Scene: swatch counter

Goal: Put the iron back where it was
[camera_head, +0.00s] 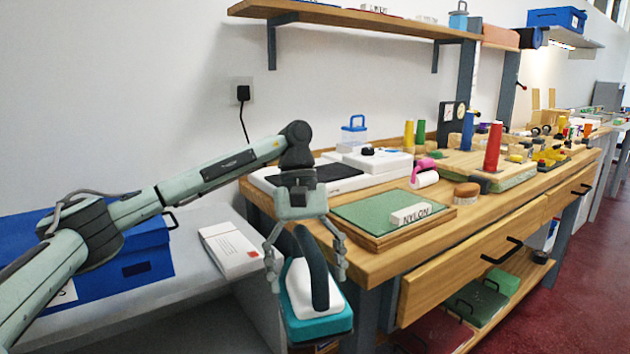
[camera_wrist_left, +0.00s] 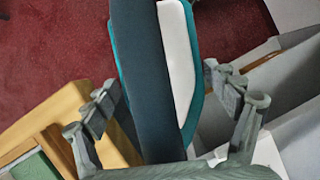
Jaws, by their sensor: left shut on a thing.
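The iron (camera_head: 318,324) has a teal base, a white body and a dark curved handle. My left gripper (camera_head: 307,281) is shut on it and holds it in the air, just off the left front corner of the wooden workbench (camera_head: 385,262). In the left wrist view the iron (camera_wrist_left: 180,60) runs between the two fingers of the gripper (camera_wrist_left: 165,90), with red floor beyond. Exact finger contact on the handle is hard to see. My right gripper is not in view.
A green mat (camera_head: 360,213) on a board bears a block marked NYLON (camera_head: 410,214). A black pad (camera_head: 338,172), a pink-handled roller (camera_head: 425,178) and colored cones stand behind. A blue box (camera_head: 145,262) and a white packet (camera_head: 230,250) lie on the grey surface at left.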

